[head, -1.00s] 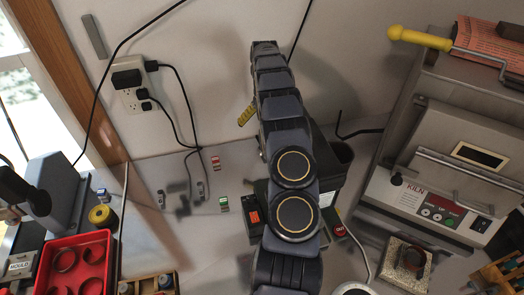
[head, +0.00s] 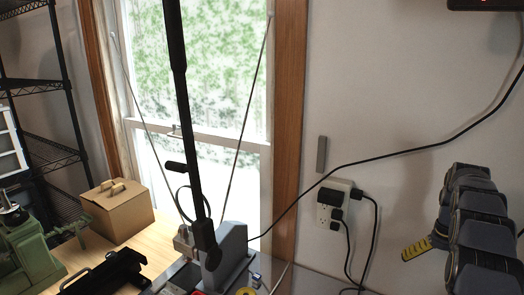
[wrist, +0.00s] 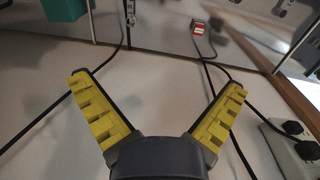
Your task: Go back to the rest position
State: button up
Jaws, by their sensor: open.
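My gripper (wrist: 158,82) shows in the wrist view with its two yellow fingers spread wide apart. Nothing is between them. In the head view, my arm is at the right edge, and one yellow finger of my gripper (head: 416,249) sticks out to its left, in front of the pale wall. The other finger is hidden there.
A white wall outlet (head: 333,208) with plugs and black cables is left of my arm. A cardboard box (head: 118,212) and a green machine (head: 28,245) stand at left by the window (head: 200,75). A red-and-white item (wrist: 198,28) shows in the wrist view.

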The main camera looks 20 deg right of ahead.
jog(key=s+a+r+n, duration=0.1)
jog(key=a+r, duration=0.2)
jog(key=a, duration=0.6)
jog(key=s+a+r+n, duration=0.1)
jog(key=a+r, duration=0.2)
jog(key=a, duration=0.5)
jog(key=a+r+n, duration=0.1)
jog(key=a+r, duration=0.3)
jog(key=a, duration=0.5)
jog(key=s+a+f+n, duration=0.1)
jog(key=s+a+n, duration=0.1)
jog(key=s+a, duration=0.6)
jog(key=s+a+f+n+g, duration=0.1)
jog(key=s+a+n, duration=0.2)
jog(key=s+a, duration=0.5)
jog(key=s, duration=0.3)
jog(key=shift+f, duration=0.35)
jog(key=c, duration=0.5)
